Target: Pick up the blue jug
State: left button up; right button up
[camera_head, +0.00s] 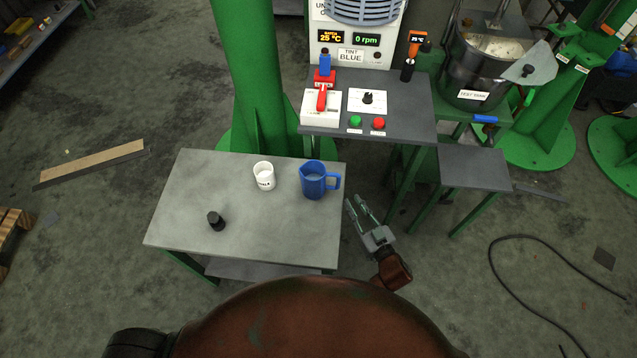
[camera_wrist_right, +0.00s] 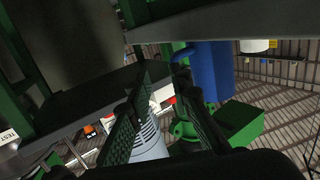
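The blue jug (camera_head: 312,183) stands upright near the right edge of the grey table (camera_head: 180,215), its handle toward the right. In the right wrist view the jug (camera_wrist_right: 212,72) shows beyond the fingers, with the picture turned over. My right gripper (camera_head: 357,207) is open and empty, just off the table's right edge, to the right of and nearer than the jug. Its two fingers (camera_wrist_right: 165,100) stand apart in the wrist view and do not touch the jug. My left gripper is not in view.
A white cup (camera_head: 264,177) stands left of the jug, and a small black object (camera_head: 216,221) sits nearer the front. Behind is a control bench (camera_head: 415,118) with a switch box and buttons. A green column (camera_head: 248,75) rises behind the table. A cable (camera_head: 497,285) lies on the floor.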

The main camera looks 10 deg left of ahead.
aim_at(339, 185)
jog(key=shift+y, duration=0.4)
jog(key=w+a+r, duration=0.1)
jog(key=w+a, duration=0.1)
jog(key=w+a+r+b, duration=0.1)
jog(key=w+a, duration=0.1)
jog(key=w+a+r, duration=0.1)
jog(key=w+a, duration=0.1)
jog(key=shift+b, duration=0.3)
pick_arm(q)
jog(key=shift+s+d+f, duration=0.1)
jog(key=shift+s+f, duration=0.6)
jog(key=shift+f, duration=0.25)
pick_arm(e)
jog(key=shift+a, duration=0.1)
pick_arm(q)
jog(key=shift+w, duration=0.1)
pick_arm(e)
jog(key=shift+c, duration=0.4)
grip_shut()
